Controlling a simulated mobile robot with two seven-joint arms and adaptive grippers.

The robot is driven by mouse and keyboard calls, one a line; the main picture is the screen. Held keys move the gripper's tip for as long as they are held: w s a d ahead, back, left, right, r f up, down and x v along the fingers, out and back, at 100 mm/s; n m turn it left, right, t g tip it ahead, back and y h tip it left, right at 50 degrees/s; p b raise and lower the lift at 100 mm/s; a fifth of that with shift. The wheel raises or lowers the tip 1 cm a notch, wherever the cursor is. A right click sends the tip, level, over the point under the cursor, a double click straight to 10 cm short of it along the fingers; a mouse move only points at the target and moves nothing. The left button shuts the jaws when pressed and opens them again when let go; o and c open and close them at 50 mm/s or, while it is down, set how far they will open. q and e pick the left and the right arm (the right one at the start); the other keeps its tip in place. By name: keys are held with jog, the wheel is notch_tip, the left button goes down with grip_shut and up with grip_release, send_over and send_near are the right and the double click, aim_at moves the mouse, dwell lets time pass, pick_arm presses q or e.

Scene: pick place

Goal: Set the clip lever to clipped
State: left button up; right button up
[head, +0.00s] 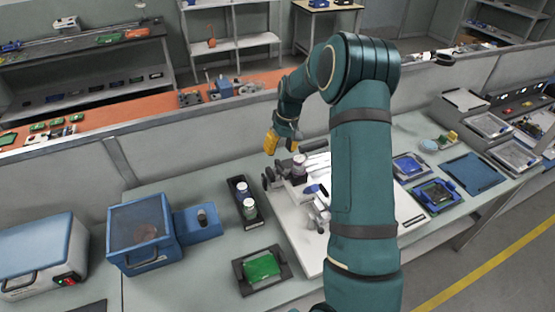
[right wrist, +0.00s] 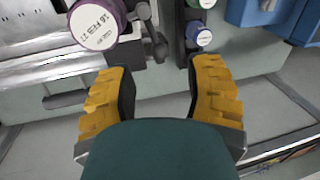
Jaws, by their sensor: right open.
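The right arm reaches across the white board (head: 292,225), and my right gripper (head: 271,146) hangs above the board's far left corner. In the right wrist view its two yellow fingers (right wrist: 163,66) are spread apart with nothing between them. A dark lever with a rounded end (right wrist: 154,36), which looks like the clip lever, lies just beyond the fingertips, beside a purple bottle (right wrist: 98,24) with a printed white top. The bottle also stands on the board in the head view (head: 299,165). Whether the lever is clipped cannot be told. My left gripper is out of view.
Left of the board stand a black rack with two small bottles (head: 246,212), a green piece in a dark tray (head: 263,267) and a blue box (head: 144,232). Blue trays (head: 434,194) lie on the right. A grey partition (head: 180,160) runs behind the bench.

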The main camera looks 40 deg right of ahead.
aim_at(278, 160)
jog(key=f, duration=0.3)
jog(key=a+f, duration=0.1)
jog(key=shift+w+f, duration=0.1)
jog(key=shift+f, duration=0.3)
grip_shut()
